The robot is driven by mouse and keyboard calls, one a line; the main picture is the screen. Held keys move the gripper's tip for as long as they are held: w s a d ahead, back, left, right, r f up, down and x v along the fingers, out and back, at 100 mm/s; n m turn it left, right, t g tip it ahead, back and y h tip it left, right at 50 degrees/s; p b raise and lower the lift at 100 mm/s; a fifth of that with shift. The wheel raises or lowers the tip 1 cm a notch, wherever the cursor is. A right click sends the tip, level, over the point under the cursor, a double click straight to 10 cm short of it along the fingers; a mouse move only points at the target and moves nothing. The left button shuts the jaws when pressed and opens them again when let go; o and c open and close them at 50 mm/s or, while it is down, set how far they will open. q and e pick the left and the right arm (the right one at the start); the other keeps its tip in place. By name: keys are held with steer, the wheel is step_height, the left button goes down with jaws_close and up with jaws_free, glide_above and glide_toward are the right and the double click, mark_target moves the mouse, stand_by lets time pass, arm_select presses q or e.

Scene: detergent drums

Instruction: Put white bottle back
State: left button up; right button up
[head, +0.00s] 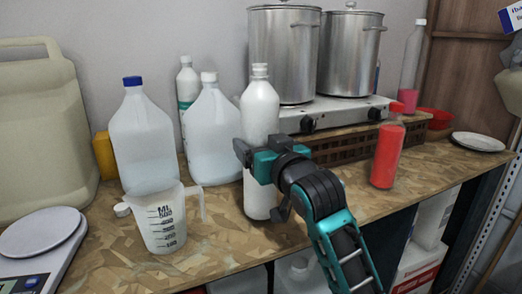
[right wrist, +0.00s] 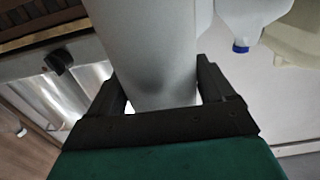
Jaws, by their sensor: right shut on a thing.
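A tall white bottle (head: 260,110) with a white cap stands upright in the head view, in front of the left end of the stove. My right gripper (head: 262,160) reaches it from the front right and is shut around its middle. In the right wrist view the white bottle (right wrist: 152,50) fills the space between the two dark fingers of the right gripper (right wrist: 165,100). Whether the bottle's base touches the counter is hard to tell. My left gripper is not in view.
A measuring jug (head: 163,225), a blue-capped jug (head: 142,140) and a white-capped jug (head: 212,135) stand left of the bottle. A red bottle (head: 386,155) stands to the right. Two steel pots (head: 283,55) sit on the stove (head: 330,118). A scale (head: 40,235) is at far left.

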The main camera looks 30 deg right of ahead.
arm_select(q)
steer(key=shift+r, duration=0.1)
arm_select(e)
steer(key=shift+f, duration=0.2)
steer(key=o, duration=1.1)
steer(key=shift+f, duration=0.1)
